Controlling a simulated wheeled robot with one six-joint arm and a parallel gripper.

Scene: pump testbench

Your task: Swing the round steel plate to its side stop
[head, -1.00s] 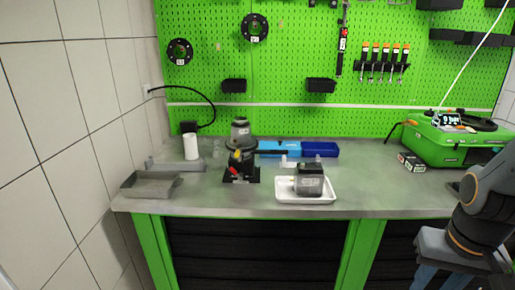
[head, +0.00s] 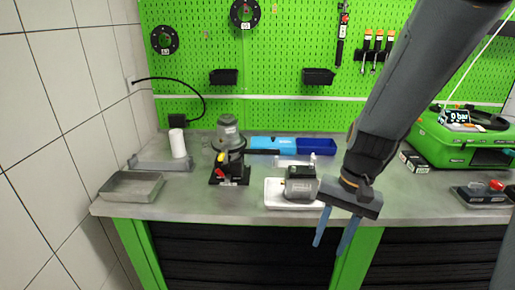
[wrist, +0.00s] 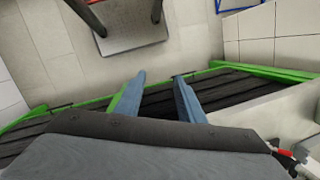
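I cannot clearly make out a round steel plate with a side stop in either view. On the bench, a small upright device (head: 229,150) has a grey rounded top, a black base and red and yellow parts. A grey and black motor-like block (head: 300,182) sits in a white tray (head: 275,205). My gripper (head: 335,236) hangs in front of the bench's front edge, to the right of the tray and below the worktop level. Its two blue fingers point down and stand apart with nothing between them. They also show apart and empty in the wrist view (wrist: 158,90).
Two dark flanged rings (head: 245,14) (head: 164,40) hang on the green pegboard. A grey tray (head: 132,187) and white cylinder (head: 177,143) stand at left, blue bins (head: 317,147) behind. A green case (head: 455,140) is at right. My arm covers part of the bench.

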